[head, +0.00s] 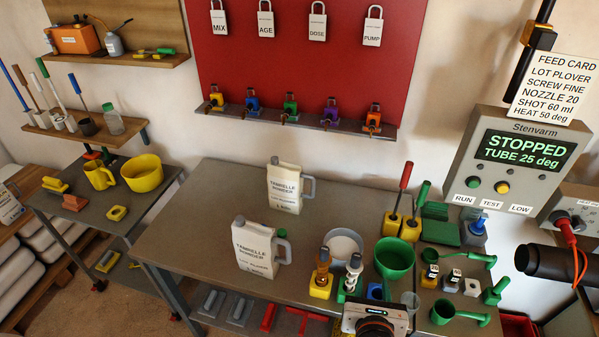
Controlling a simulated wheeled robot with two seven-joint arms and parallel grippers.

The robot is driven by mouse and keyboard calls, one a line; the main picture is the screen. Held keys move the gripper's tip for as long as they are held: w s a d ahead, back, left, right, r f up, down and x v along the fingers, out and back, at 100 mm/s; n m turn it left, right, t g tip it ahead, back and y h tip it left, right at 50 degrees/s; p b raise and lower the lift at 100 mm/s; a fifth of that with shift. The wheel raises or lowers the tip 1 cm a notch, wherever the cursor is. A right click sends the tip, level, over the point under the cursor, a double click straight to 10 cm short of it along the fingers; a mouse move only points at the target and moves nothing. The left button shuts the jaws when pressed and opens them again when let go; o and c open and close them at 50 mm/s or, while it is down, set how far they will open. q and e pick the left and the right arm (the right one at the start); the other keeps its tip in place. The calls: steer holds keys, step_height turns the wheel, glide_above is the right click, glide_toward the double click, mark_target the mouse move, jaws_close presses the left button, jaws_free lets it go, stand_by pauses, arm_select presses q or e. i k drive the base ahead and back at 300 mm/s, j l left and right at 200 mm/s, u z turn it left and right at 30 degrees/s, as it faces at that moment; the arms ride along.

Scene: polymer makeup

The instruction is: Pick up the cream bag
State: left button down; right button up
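Several pale, cream-white bags (42,240) lie stacked on a wooden rack at the far left edge of the head view. The picture edge cuts them off, and I cannot tell which one is the cream bag. My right gripper (376,322) shows at the bottom, right of centre, as a white and black body over the table's front edge. Its fingers are not clearly visible. It is far to the right of the bags. My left gripper is not in view.
A grey table (190,235) fills the middle, holding two white jugs (262,248), a green bowl (394,258) and small tools. A smaller grey table with a yellow bucket (142,173) stands between it and the bags. Floor shows between the tables.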

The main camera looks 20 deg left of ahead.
mark_target(286, 181)
steer(key=i+j, duration=0.65)
steer(key=i+j+z, duration=0.1)
steer(key=j, duration=0.3)
steer(key=i+j+z, duration=0.15)
steer(key=j, duration=0.3)
